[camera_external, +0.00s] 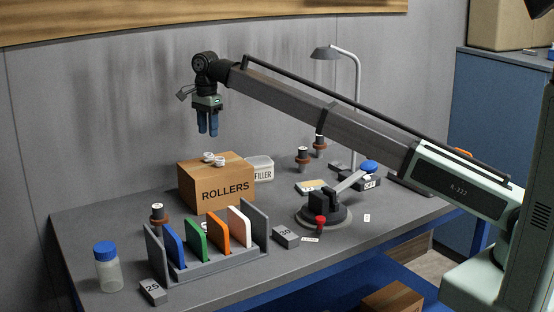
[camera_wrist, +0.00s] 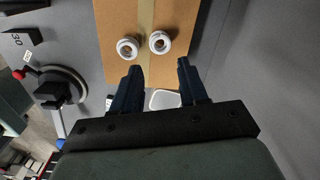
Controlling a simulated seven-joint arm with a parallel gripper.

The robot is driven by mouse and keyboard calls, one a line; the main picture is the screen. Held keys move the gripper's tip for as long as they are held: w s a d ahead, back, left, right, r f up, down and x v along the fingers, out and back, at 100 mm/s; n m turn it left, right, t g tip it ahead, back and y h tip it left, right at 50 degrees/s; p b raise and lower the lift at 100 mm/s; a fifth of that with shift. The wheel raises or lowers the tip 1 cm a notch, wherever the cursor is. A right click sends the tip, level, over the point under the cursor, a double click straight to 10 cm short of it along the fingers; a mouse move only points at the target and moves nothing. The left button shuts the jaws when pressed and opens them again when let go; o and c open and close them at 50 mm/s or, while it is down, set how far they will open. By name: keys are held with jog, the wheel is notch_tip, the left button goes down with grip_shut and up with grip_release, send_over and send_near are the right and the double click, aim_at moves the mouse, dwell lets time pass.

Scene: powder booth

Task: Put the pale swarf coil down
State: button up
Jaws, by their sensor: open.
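Two small pale, ring-shaped coils lie side by side on top of the cardboard box marked ROLLERS (camera_external: 228,190). In the wrist view they are a left coil (camera_wrist: 127,47) and a right coil (camera_wrist: 160,42), apart from each other. They look alike, and I cannot tell which one is the swarf coil. In the external view they are small pale shapes (camera_external: 214,158) on the box top. My gripper (camera_external: 208,133) points down above the box, clear of it. In the wrist view my fingers (camera_wrist: 159,67) are apart with nothing between them.
A FILLER tub (camera_external: 260,168) stands behind the box. A rack (camera_external: 208,262) with coloured plates stands in front. A blue-capped bottle (camera_external: 107,268) is at front left. A round-based fixture (camera_external: 322,210) and a lamp (camera_external: 356,100) stand to the right.

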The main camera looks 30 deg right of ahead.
jog(key=shift+r, duration=2)
dwell(3.4)
